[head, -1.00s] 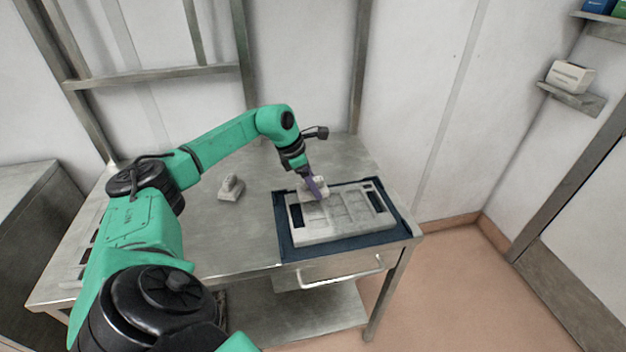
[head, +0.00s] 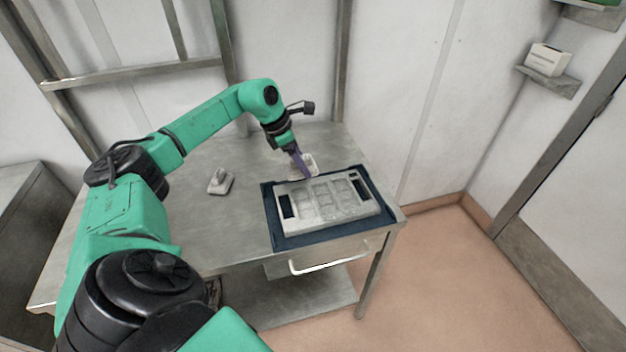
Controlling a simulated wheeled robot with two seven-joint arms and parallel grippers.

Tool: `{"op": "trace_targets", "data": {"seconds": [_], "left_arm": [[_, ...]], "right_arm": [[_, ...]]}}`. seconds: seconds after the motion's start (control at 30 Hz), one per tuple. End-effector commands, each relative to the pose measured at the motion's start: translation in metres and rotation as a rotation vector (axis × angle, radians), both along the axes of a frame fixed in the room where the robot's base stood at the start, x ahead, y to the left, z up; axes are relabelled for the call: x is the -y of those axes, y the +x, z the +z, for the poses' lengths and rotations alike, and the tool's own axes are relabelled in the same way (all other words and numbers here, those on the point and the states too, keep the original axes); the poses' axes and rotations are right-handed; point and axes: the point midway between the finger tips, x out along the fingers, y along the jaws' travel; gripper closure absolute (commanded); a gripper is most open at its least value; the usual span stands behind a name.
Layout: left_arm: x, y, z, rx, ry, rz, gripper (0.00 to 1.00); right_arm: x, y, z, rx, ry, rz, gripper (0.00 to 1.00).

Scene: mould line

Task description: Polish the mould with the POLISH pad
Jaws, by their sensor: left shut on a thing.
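The mould (head: 325,222) is a grey rectangular block with several shallow recesses and a dark slot at each end. It lies on a dark blue mat (head: 288,242) at the right end of the metal table. My left gripper (head: 301,171) is shut on a pale pad (head: 310,163) at the mould's back edge, towards its left; the fingers partly hide the pad. I cannot tell whether the pad touches the mould. A second pale pad with a knob handle (head: 220,182) stands on the table to the left. No lettering is readable on either pad. My right gripper is not in view.
The metal table (head: 215,225) has bare room left of the mat and around the second pad. A drawer handle (head: 330,260) juts from its front edge. A white box (head: 547,60) sits on a wall shelf at the right.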

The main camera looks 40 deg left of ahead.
Motion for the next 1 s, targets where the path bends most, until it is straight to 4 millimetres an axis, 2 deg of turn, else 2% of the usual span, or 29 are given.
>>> {"op": "trace_targets", "data": {"seconds": [0.1, 0.2, 0.3, 0.43, 0.6, 1.0], "left_arm": [[0.027, -0.008, -0.012, -0.01, -0.02, -0.025, 0.68], [0.048, -0.021, -0.014, -0.013, -0.024, -0.033, 0.68], [0.06, -0.034, -0.013, -0.01, -0.015, -0.024, 0.68], [0.065, -0.045, -0.007, -0.004, 0.003, -0.003, 0.68], [0.065, -0.047, -0.009, 0.0, 0.007, 0.007, 0.68], [0.065, -0.047, -0.062, -0.001, 0.006, 0.005, 0.68]], "right_arm": [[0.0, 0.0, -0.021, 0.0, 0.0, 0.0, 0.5], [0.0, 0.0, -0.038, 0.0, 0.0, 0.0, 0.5], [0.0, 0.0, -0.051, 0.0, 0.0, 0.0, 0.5], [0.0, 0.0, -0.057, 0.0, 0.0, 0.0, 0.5], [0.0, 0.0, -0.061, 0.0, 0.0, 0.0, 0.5], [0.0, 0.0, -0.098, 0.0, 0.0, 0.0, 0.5]]}}
